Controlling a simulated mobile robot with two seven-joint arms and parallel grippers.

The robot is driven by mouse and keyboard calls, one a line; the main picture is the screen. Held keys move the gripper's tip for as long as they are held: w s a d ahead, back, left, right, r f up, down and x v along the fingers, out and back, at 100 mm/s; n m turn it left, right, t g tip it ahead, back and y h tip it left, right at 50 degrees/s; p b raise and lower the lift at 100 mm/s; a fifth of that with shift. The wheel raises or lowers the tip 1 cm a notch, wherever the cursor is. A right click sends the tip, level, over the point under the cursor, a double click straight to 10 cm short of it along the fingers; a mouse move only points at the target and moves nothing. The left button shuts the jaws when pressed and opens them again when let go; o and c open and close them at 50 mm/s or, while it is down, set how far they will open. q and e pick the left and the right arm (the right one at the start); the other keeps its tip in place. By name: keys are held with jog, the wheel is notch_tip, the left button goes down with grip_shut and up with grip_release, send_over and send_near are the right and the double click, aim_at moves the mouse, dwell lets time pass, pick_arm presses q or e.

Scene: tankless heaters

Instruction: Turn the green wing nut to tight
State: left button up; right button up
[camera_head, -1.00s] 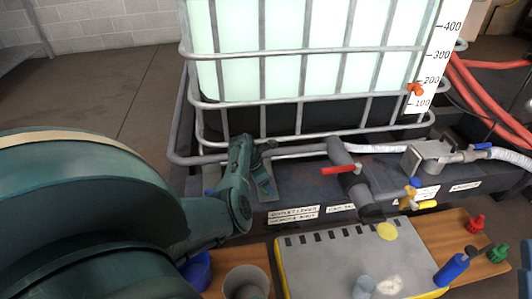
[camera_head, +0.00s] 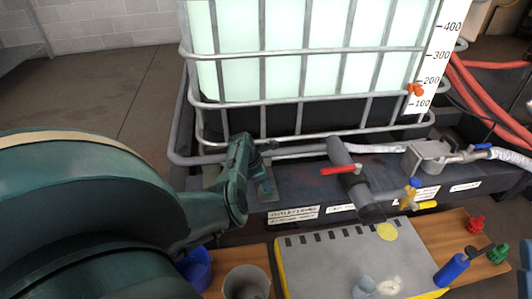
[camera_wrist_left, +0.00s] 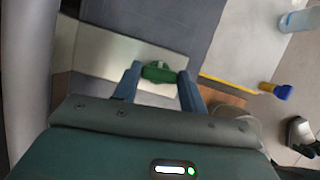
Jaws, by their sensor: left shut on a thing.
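The green wing nut (camera_wrist_left: 158,72) shows in the left wrist view, in front of a pale metal plate (camera_wrist_left: 105,52). My left gripper (camera_wrist_left: 157,76) is shut on it, with one blue-grey finger on each side. In the head view my left arm comes in from the left and my left gripper (camera_head: 262,150) reaches a small metal bracket (camera_head: 266,187) at the front of the tank frame. The wing nut is hidden there, behind my gripper.
A caged white tank (camera_head: 310,50) stands behind. A pipe with a red-handled valve (camera_head: 342,170) is to the right of my gripper. In front are a grey board (camera_head: 330,250), a blue cup (camera_head: 196,268), a grey cup (camera_head: 246,283) and a blue bottle (camera_head: 452,268).

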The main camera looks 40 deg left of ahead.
pick_arm(q)
jog(key=shift+m+h+b, duration=0.3)
jog(key=shift+m, duration=0.8)
jog(key=shift+f+m+g, duration=0.1)
jog(key=shift+m+g, duration=0.2)
jog(key=shift+a+m+g+h+b, duration=0.1)
jog(key=shift+m+g+h+b, duration=0.4)
jog(key=shift+m, duration=0.6)
pick_arm(e)
jog(key=shift+s+d+r+n+g+y, duration=0.1)
jog(key=shift+s+r+n+g+y, duration=0.1)
jog(key=shift+r+n+y, duration=0.45)
jog(key=shift+s+r+n+g+y, duration=0.15)
jog(key=shift+r+n+y, duration=0.2)
jog(key=shift+n+y, duration=0.55)
pick_arm(q)
jog(key=o, duration=1)
jog(key=shift+w, duration=0.1)
